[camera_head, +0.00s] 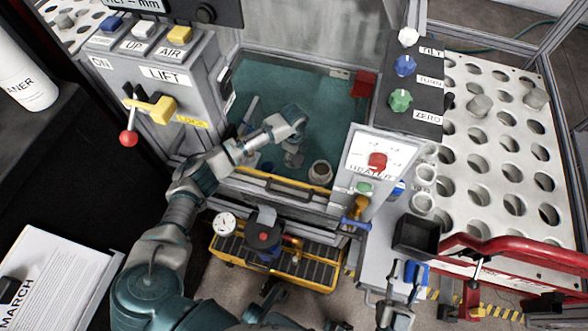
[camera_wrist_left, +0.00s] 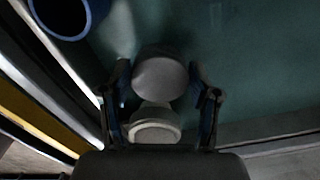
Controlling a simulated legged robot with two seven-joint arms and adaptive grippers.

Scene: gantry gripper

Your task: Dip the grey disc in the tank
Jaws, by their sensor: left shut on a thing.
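The teal-lined tank (camera_head: 335,110) is in the middle of the head view. My left arm reaches over its front edge, and my left gripper (camera_head: 293,150) is inside the tank outline. In the left wrist view its two fingers (camera_wrist_left: 160,100) stand on either side of a grey round piece (camera_wrist_left: 160,76), which I take for the grey disc, with a paler round part (camera_wrist_left: 155,126) below it. The gripper is shut on this piece. How deep it sits is hard to tell. My right gripper (camera_head: 402,272) is at the lower right, fingers apart, empty.
A beige cup-like piece (camera_head: 320,173) stands near the tank's front right. A blue ring (camera_wrist_left: 66,14) shows at the wrist view's upper left. The heater box (camera_head: 376,158) and lift box (camera_head: 165,85) flank the tank. A perforated rack (camera_head: 497,150) stands at right.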

